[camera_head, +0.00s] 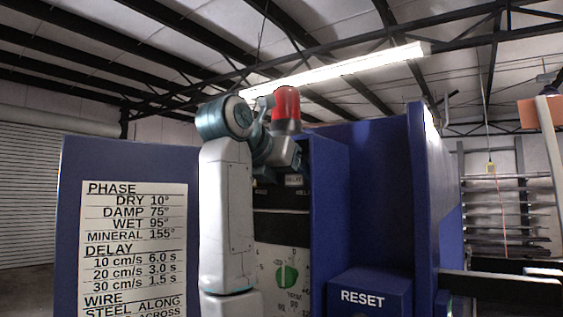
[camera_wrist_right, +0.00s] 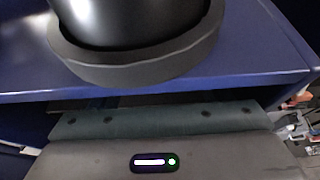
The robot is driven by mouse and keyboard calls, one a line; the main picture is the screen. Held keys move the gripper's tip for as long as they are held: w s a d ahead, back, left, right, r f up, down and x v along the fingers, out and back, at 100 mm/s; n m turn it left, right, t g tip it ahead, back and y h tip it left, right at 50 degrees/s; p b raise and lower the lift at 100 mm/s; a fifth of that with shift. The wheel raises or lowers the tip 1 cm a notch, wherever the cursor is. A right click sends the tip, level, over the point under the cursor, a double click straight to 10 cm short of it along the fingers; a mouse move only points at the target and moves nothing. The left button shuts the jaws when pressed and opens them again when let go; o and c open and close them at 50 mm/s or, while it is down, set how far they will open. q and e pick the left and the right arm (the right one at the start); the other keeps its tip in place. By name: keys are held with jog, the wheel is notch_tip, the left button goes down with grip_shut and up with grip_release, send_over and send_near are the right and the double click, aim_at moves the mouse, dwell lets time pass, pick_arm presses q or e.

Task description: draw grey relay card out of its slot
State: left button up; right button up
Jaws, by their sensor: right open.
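I cannot make out the grey relay card or its slot in either view; my right arm covers part of the cabinet front. The dark recessed band (camera_head: 281,196) on the front of the blue cabinet (camera_head: 332,165) shows small labels above it, too small to read surely. My right gripper (camera_head: 277,166) is open, high at the cabinet front, just below the red beacon (camera_head: 286,103). Its fingertips are hard to tell apart. In the right wrist view the beacon's black base (camera_wrist_right: 135,50) stands on the blue cabinet top (camera_wrist_right: 262,60). My left gripper is not in view.
Below the recess is a white dial panel with a green knob (camera_head: 287,276). A blue RESET box (camera_head: 370,295) juts out at lower right. A blue panel with a printed placard (camera_head: 135,250) stands to the left. A metal rack (camera_head: 505,215) is at the far right.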

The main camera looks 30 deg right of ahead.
jog(key=c, duration=1.1)
jog(key=s+a, duration=0.3)
jog(key=a, duration=0.4)
jog(key=shift+a+b, duration=0.25)
jog(key=shift+b, duration=0.1)
